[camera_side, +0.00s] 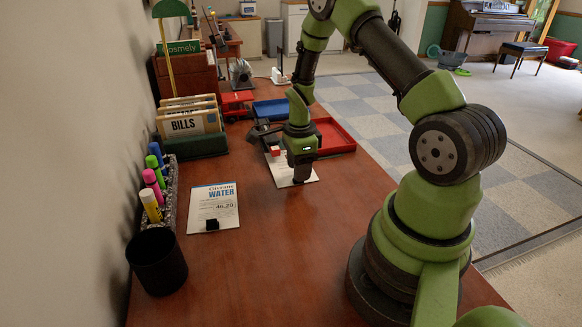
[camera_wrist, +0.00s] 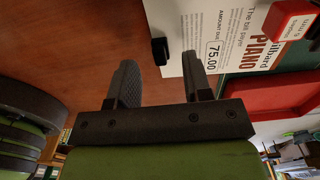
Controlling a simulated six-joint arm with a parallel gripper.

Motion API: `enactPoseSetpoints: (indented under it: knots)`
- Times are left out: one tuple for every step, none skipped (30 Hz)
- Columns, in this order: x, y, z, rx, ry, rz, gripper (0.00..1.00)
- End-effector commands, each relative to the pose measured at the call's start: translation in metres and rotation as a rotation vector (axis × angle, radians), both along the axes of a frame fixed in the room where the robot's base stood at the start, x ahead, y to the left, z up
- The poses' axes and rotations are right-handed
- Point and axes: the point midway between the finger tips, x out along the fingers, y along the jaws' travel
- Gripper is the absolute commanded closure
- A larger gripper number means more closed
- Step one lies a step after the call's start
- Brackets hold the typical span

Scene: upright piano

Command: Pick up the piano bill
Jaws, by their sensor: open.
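The piano bill is a white sheet with "PIANO" and "75.00" printed on it; it lies on the desk in the wrist view (camera_wrist: 226,22). In the side view the piano bill (camera_side: 281,173) is partly hidden behind my gripper (camera_side: 301,178). A small black block (camera_wrist: 160,50) sits at the bill's edge. In the wrist view my gripper (camera_wrist: 158,72) is open, its two dark fingers apart with nothing held between them. The block shows just beyond the gap between the fingers. I cannot tell the exact height of the fingertips over the desk.
A red block (camera_wrist: 289,21) with a white label is beside the bill's printing. A red tray (camera_side: 333,137) lies behind. The water bill (camera_side: 213,206) with a black block, a pen holder (camera_side: 160,195), a black cup (camera_side: 157,262) and the BILLS file (camera_side: 190,124) stand left.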

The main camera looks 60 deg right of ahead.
Motion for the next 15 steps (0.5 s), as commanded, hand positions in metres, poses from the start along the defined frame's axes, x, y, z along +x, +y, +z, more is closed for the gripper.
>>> enactPoseSetpoints:
  knots:
    - [0.0,0.0,-0.008,0.002,0.002,0.001,0.55]
    - [0.0,0.0,-0.012,0.002,0.002,0.001,0.55]
    - [0.0,0.0,-0.015,0.003,0.001,0.001,0.55]
    - [0.0,0.0,-0.018,0.002,0.001,0.0,0.55]
    - [0.0,0.0,-0.019,0.001,0.0,0.0,0.55]
    - [0.0,0.0,-0.021,0.001,-0.001,0.0,0.55]
    - [0.0,0.0,-0.021,0.001,-0.002,0.0,0.55]
    - [0.0,0.0,-0.021,0.001,-0.002,0.0,0.55]
    - [0.0,0.0,-0.021,0.001,-0.002,0.0,0.55]
    - [0.0,0.0,-0.021,0.001,-0.002,0.0,0.55]
    - [0.0,0.0,-0.021,0.001,-0.002,0.0,0.55]
    - [0.0,0.0,-0.021,0.001,-0.002,0.0,0.55]
    - [0.0,0.0,-0.021,0.001,-0.002,0.0,0.59]
    - [0.0,0.0,-0.021,0.001,-0.002,0.001,0.66]
    - [0.0,0.0,-0.021,0.001,-0.002,0.001,0.75]
